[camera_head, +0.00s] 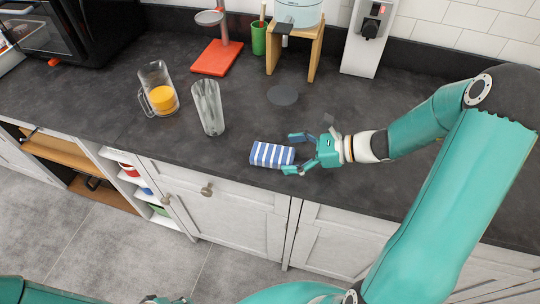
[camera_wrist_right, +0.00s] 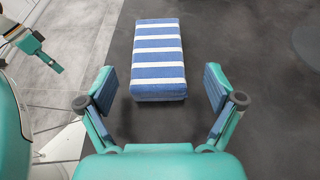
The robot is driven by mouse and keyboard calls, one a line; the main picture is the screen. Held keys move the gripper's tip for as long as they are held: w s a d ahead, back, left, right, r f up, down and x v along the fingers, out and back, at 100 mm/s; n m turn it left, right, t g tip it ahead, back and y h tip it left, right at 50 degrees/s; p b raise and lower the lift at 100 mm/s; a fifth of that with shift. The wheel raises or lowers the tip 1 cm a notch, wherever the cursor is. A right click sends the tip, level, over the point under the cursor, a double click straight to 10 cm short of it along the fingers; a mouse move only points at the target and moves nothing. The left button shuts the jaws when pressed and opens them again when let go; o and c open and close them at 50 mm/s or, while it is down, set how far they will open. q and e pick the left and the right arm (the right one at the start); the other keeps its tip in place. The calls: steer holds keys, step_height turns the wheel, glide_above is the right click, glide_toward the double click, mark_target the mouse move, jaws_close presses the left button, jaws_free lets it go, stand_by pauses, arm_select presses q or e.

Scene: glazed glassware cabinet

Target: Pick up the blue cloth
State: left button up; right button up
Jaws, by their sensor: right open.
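The blue cloth (camera_head: 272,155) is a folded block with blue and white stripes, lying on the dark counter near its front edge. It also shows in the right wrist view (camera_wrist_right: 159,60), straight ahead of the fingers. My right gripper (camera_head: 291,153) is open at the cloth's right end in the head view. In the wrist view its two fingers (camera_wrist_right: 159,88) stand apart on either side of the cloth's near end, with gaps on both sides. Only a small part of my left gripper (camera_head: 165,299) shows at the bottom edge of the head view; its fingers are not clear.
A tall empty glass (camera_head: 208,107) and a glass jug with orange liquid (camera_head: 161,95) stand left of the cloth. A red-based stand (camera_head: 217,58), a green cup (camera_head: 258,40) and a wooden stand (camera_head: 296,47) are behind. The counter right of the cloth is mostly clear.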

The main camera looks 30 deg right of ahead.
mark_target(275, 153)
steer(key=x, duration=0.3)
steer(key=r+p+x, duration=0.1)
steer(key=shift+w+a+f, duration=0.15)
steer(key=shift+a, duration=0.25)
steer(key=shift+w+a+f, duration=0.15)
steer(key=shift+w, duration=0.05)
steer(key=shift+c, duration=0.4)
steer(key=c, duration=1.1)
step_height(275, 153, up, 20)
steer(key=p, duration=0.1)
steer(key=shift+p, duration=0.3)
